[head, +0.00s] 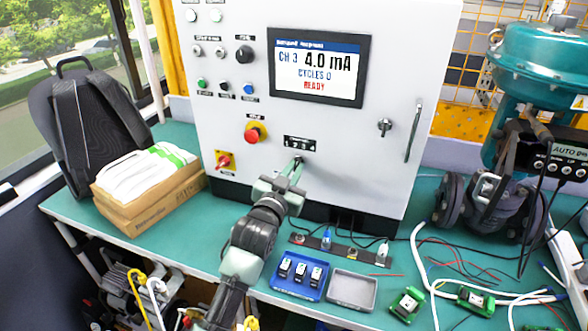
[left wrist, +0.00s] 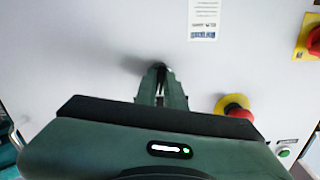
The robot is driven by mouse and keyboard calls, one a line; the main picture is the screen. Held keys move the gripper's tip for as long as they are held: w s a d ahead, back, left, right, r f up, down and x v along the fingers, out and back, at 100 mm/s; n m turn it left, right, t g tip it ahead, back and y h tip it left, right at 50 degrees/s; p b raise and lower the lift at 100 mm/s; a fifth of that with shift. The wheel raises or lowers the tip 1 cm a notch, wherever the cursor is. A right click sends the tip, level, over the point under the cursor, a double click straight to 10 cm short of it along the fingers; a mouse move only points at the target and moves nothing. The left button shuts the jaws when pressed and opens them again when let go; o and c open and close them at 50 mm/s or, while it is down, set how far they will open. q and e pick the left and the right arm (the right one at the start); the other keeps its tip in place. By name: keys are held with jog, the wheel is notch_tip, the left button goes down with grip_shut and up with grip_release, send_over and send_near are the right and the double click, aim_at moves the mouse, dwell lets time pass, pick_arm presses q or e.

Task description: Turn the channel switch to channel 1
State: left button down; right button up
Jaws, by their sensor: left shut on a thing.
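The grey control cabinet (head: 225,60) carries a screen (head: 318,70) that reads CH 3, 4.0 mA, CYCLES 0 and READY. A small black channel plate (head: 299,142) with numbers sits below the screen. My left gripper (head: 296,165) reaches up to the cabinet face just under this plate. Its fingers are close together and shut on the channel switch, which they mostly hide. The left wrist view shows the fingers (left wrist: 162,80) against the cabinet face, with a dark shadow beside them. The knob's pointer direction cannot be made out. My right gripper is not in view.
A red emergency stop (head: 255,133) and a red-yellow rotary switch (head: 224,160) sit left of the gripper. The green bench (head: 150,250) holds a blue tray (head: 291,291), a grey tray (head: 352,290), a cardboard box (head: 150,205) and a valve actuator (head: 540,60).

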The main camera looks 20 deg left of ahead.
pick_arm(q)
jog(key=n+p, duration=0.2)
jog(key=n, duration=0.1)
jog(key=shift+r, duration=0.15)
jog(key=n+p, duration=0.2)
jog(key=n, duration=0.1)
jog(key=shift+n, duration=0.3)
jog(key=shift+n+p, duration=0.95)
jog(key=shift+n, duration=1.35)
jog(key=c, duration=1.5)
grip_release()
jog(key=shift+s, duration=0.1)
